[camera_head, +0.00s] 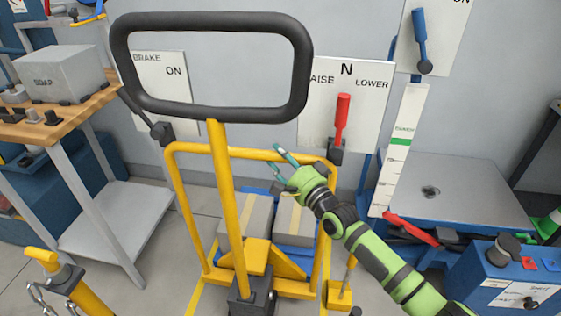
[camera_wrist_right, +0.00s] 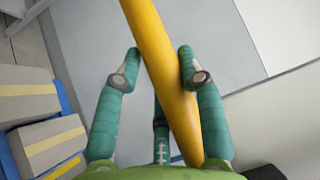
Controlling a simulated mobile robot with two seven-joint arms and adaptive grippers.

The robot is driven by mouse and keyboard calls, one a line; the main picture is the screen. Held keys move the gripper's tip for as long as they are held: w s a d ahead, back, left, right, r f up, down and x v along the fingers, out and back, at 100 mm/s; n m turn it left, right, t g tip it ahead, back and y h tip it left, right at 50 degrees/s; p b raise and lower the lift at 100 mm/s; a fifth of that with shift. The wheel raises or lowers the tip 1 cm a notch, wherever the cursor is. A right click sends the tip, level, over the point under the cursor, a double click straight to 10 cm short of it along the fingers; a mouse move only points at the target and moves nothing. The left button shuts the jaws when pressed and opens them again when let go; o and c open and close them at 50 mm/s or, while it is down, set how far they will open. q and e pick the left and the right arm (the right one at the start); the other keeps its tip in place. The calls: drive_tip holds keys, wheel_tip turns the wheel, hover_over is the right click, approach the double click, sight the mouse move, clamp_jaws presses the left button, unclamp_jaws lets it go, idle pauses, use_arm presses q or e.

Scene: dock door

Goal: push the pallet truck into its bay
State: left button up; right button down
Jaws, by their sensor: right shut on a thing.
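The pallet truck is yellow, with a tall shaft (camera_head: 228,195), a black loop handle (camera_head: 307,65) and a hooped frame (camera_head: 192,215). It stands upright in front of me. My right gripper (camera_head: 280,158) reaches in from the right and is shut on the top rail of the hooped frame. In the right wrist view, the green fingers (camera_wrist_right: 160,70) lie on both sides of the yellow rail (camera_wrist_right: 158,60). Yellow lines (camera_head: 193,296) on the floor run beside the truck; the bay's full outline is hidden. My left gripper is not in view.
Grey boxes (camera_head: 250,218) with yellow bands sit behind the frame on something blue. A workbench (camera_head: 60,122) stands left, and a chained yellow post (camera_head: 75,288) front left. A blue lift table (camera_head: 470,190) and control box (camera_head: 500,275) stand right. Levers line the wall behind.

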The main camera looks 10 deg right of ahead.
drive_tip(key=shift+d, duration=0.1)
drive_tip(key=c, duration=0.7)
unclamp_jaws()
drive_tip(key=shift+w, duration=0.1)
drive_tip(key=shift+c, duration=0.2)
drive_tip(key=shift+d+f, duration=0.1)
drive_tip(key=v, duration=1.2)
